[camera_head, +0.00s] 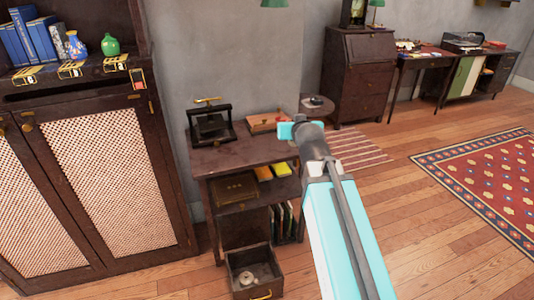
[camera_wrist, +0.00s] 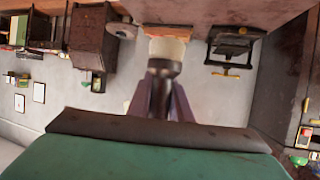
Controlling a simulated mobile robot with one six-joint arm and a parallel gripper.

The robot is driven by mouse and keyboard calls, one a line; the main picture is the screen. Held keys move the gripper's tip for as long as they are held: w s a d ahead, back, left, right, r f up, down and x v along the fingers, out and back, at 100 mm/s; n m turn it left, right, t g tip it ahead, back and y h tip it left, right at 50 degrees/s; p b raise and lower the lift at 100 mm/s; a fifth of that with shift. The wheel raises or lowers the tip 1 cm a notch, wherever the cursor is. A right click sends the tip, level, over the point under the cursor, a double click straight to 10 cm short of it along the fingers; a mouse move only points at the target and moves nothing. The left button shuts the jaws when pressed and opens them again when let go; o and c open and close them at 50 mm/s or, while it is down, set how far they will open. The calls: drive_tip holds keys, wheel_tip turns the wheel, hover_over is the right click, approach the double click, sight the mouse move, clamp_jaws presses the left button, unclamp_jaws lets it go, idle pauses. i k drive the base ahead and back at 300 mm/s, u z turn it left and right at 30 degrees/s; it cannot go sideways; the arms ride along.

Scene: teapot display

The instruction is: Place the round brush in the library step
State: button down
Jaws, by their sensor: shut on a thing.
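My gripper (camera_wrist: 163,100) is shut on the round brush (camera_wrist: 166,52), which has a dark round body and pale cream bristles pointing away from the fingers. In the head view my gripper (camera_head: 291,130) is at the far end of my arm, above the right end of a dark wooden shelf unit; the brush is hidden there. This unit (camera_head: 220,158) has a top, an open shelf and a pulled-out bottom drawer (camera_head: 256,270). It may be the library step, but I cannot tell for sure. A small pale round thing (camera_head: 247,278) lies in the drawer.
A black press (camera_head: 211,124) and a reddish-brown box (camera_head: 268,122) stand on the unit's top. A brown box (camera_head: 236,188) and yellow things (camera_head: 272,171) are on its shelf. A tall cabinet (camera_head: 100,190) stands left. A small round table (camera_head: 316,105) is behind my gripper.

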sight(265, 279)
drive_tip(key=u, duration=1.45)
drive_tip(key=i, duration=1.05)
drive_tip(key=z, duration=0.15)
